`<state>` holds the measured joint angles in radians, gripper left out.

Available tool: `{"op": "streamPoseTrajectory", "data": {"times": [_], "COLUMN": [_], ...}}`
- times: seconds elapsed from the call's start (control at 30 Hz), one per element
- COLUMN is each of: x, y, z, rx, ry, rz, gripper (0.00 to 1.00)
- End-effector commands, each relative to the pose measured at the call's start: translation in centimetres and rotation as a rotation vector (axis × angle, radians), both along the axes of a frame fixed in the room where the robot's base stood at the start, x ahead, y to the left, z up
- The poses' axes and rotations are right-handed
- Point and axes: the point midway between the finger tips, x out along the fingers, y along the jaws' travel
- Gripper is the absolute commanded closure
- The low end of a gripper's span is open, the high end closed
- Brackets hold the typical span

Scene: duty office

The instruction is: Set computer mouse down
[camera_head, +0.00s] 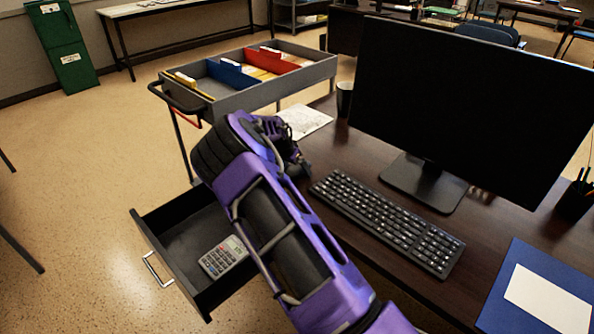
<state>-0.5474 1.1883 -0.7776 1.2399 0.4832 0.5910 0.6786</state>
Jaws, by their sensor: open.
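My gripper (294,160) is partly in view at the far end of my purple arm, near the left edge of the dark desk (360,160). It is open, but its fingertips are mostly hidden by my own arm and wrist. I do not see a computer mouse; it may be hidden behind my arm or gripper. The black keyboard (388,222) lies on the desk to the right of my gripper, in front of the monitor (470,105).
An open drawer (180,228) holding a calculator (223,257) juts out below my arm. A grey file trolley (265,92) stands behind. Paper (304,121), a dark cup (344,99), a pen holder (573,203) and a blue folder (510,290) occupy the desk.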

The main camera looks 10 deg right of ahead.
Motion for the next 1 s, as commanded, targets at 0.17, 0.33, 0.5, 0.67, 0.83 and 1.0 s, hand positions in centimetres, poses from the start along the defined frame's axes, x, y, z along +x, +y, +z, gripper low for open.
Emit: {"op": "streamPoseTrajectory", "data": {"times": [0.17, 0.33, 0.5, 0.67, 0.83, 1.0], "x": [0.0, 0.0, 0.0, 0.0, 0.0, 0.0], "y": [0.0, 0.0, 0.0, 0.0, 0.0, 0.0], "z": [0.0, 0.0, 0.1, 0.1, 0.2, 2.2], "rx": [0.000, 0.000, 0.000, 0.000, 0.000, 0.001], "ry": [0.000, 0.000, 0.000, 0.000, -0.001, -0.002], "rz": [0.000, 0.000, 0.000, 0.000, 0.000, 0.000], "gripper": [0.00, 0.31, 0.61, 0.90, 0.90, 0.90]}}
